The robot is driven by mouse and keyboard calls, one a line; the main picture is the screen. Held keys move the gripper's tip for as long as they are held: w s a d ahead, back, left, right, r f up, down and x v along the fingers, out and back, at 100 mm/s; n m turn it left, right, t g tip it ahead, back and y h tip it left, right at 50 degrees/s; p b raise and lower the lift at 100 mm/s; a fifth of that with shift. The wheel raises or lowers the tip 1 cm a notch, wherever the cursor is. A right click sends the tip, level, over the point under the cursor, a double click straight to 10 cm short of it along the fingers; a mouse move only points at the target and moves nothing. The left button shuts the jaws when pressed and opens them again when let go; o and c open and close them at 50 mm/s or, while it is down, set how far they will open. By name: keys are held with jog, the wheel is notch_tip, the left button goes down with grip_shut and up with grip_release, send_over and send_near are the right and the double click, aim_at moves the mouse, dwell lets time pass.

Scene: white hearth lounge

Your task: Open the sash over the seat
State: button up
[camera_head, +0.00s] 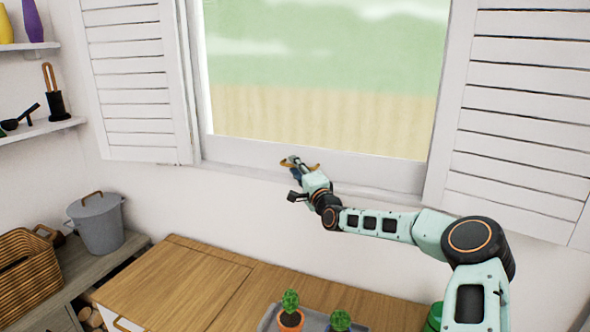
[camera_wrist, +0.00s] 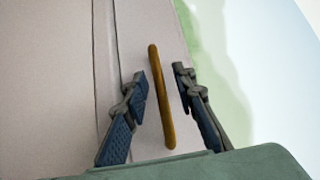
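The window sash (camera_head: 375,169) is white-framed, and its bottom rail sits low at the sill. A brown bar handle (camera_head: 315,166) is fixed on that rail; in the wrist view the handle (camera_wrist: 161,100) runs nearly upright in the picture. My gripper (camera_head: 294,167) reaches up to the handle and hides part of it. In the wrist view my gripper (camera_wrist: 160,80) is open, with one dark finger on each side of the handle and gaps visible between. The seat (camera_head: 190,285) is a wooden-topped bench below the window.
White louvred shutters flank the window, left (camera_head: 125,80) and right (camera_head: 525,110). A grey tray (camera_head: 268,320) with small potted plants (camera_head: 290,318) stands on the seat. A grey lidded pot (camera_head: 98,225) and wicker basket (camera_head: 25,280) stand at left. The seat's left part is clear.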

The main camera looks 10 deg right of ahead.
jog(key=shift+w, duration=0.2)
jog(key=shift+c, duration=0.4)
grip_shut()
